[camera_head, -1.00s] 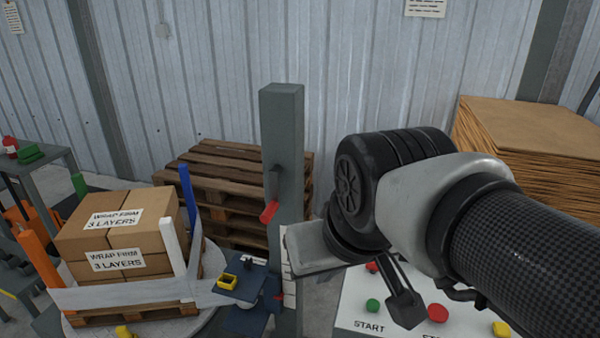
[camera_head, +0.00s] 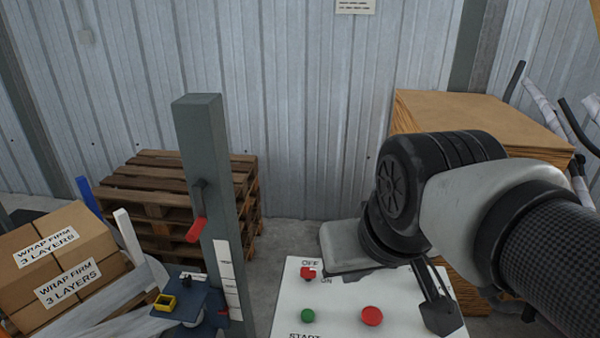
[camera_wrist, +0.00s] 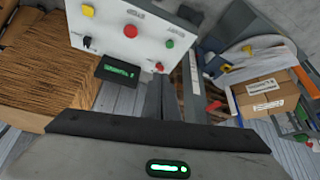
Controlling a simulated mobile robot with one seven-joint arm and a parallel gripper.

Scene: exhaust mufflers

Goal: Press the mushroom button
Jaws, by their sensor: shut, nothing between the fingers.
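The large red mushroom button (camera_head: 372,316) sits on a white control panel (camera_head: 345,285) at the bottom of the head view. It also shows in the wrist view (camera_wrist: 130,31). A smaller green button (camera_head: 308,315) by the START label and a red OFF/ON switch (camera_head: 307,273) sit to its left. My gripper (camera_head: 442,316) is shut and empty. In the head view it appears to the right of the red button, over the panel's right side. The head view does not show its height above the panel clearly. In the wrist view the gripper (camera_wrist: 168,92) appears apart from the red button.
A grey post (camera_head: 213,190) with a red handle stands left of the panel. A cardboard stack (camera_head: 480,120) stands behind my arm. The wrist view shows a yellow knob (camera_wrist: 88,11) on the panel.

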